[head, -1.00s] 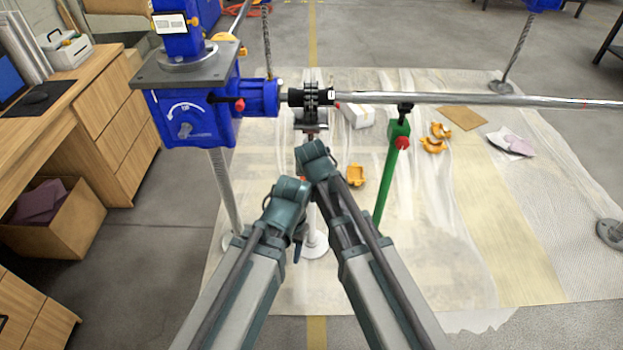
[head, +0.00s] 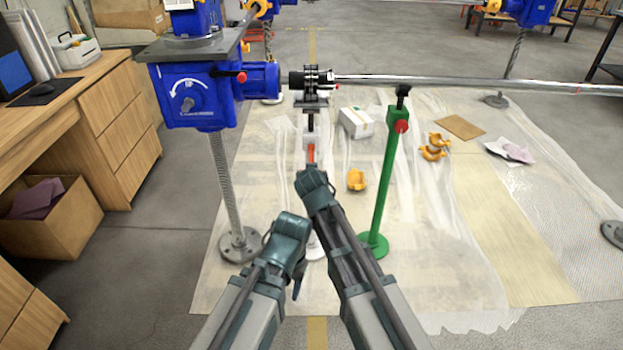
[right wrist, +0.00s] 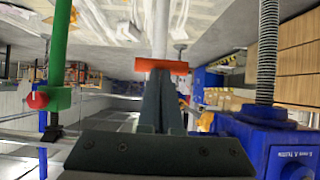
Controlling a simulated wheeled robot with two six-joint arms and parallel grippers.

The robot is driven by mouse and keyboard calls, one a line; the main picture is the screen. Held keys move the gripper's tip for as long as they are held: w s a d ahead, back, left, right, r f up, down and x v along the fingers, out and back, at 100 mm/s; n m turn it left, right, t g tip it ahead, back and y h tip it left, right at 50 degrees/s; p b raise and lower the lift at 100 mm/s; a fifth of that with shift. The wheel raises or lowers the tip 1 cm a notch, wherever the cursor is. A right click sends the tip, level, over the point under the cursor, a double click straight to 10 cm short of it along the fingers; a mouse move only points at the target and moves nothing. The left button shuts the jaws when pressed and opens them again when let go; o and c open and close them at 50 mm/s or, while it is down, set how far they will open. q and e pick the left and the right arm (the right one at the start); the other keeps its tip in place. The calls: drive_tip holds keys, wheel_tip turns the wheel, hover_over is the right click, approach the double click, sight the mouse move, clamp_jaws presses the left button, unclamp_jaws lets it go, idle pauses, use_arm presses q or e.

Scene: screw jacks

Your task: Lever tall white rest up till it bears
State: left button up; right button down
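The tall white rest (head: 309,141) stands upright below the black collars (head: 311,88) near the steel shaft's left end. I cannot tell whether its head touches them. An orange-red piece (head: 311,154) is on its post; in the right wrist view this is a short bar (right wrist: 161,66) across the white post (right wrist: 160,28). My right gripper (right wrist: 160,84) is shut, its fingertips at the bar; in the head view its wrist hides the fingers. My left gripper (head: 298,281) points down beside the rest's lower post; its fingers are too hidden to tell.
The blue jack (head: 195,95) with its grey screw stands left of the rest. A green rest (head: 384,180) stands close on the right under the long shaft (head: 450,83). A white box (head: 356,122) and orange pieces (head: 356,180) lie on the sheeted floor (head: 430,280). A wooden desk is at left.

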use_arm(q)
wheel_tip(320, 180, down, 8)
drive_tip(key=b, duration=0.6)
drive_tip(key=shift+b, duration=0.4)
use_arm(e)
wheel_tip(320, 180, down, 7)
drive_tip(key=shift+f, duration=0.2)
use_arm(q)
drive_tip(key=shift+w, duration=0.1)
drive_tip(key=shift+r, duration=0.1)
